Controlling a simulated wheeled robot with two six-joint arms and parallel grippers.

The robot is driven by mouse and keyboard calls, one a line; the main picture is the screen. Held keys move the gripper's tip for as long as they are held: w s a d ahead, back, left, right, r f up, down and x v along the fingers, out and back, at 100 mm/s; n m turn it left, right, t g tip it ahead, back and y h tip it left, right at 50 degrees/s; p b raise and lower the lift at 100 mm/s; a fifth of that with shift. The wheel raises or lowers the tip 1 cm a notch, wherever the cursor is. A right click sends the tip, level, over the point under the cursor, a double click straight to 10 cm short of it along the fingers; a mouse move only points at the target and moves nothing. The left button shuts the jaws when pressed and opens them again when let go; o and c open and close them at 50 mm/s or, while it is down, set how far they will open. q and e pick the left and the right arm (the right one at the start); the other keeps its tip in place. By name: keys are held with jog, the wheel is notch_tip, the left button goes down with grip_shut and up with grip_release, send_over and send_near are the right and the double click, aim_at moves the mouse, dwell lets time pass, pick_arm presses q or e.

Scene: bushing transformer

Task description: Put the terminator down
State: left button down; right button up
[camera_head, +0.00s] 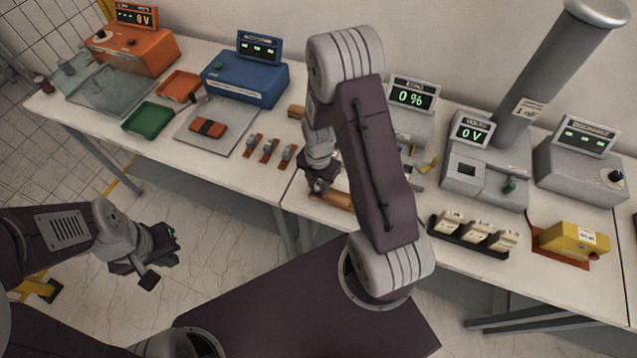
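My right gripper (321,186) points down over the front edge of the middle table, its arm crossing the view from the lower right. A brown-orange piece (338,201) shows just under and beside its fingertips, partly hidden by the arm. I cannot tell whether the fingers hold it, touch it or are apart from it, or whether it is the terminator. My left gripper (160,268) is in front of the left table, over the floor, with its fingers apart and nothing visible between them.
An orange device (135,48), a blue device (246,80), a green tray (148,121) and several red-and-grey clips (268,150) stand left. Grey metered devices (487,170), a rack of white-labelled pieces (472,236) and a yellow box (573,242) stand right. A grey column (550,75) rises behind.

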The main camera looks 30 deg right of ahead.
aim_at(318, 183)
jog(key=shift+o, duration=0.3)
jog(key=shift+r, duration=0.1)
jog(key=shift+w+r, duration=0.1)
jog(key=shift+r, duration=0.2)
notch_tip(318, 183, up, 12)
jog(key=s+a+m, duration=0.2)
jog(key=s+m, duration=0.2)
jog(key=m, duration=0.8)
jog(key=s+a+m+t, duration=0.1)
jog(key=s+a+m, duration=0.2)
jog(key=m, duration=0.9)
jog(key=shift+s+m+b, duration=0.3)
jog(key=shift+s+b, duration=0.05)
jog(key=shift+s, duration=0.45)
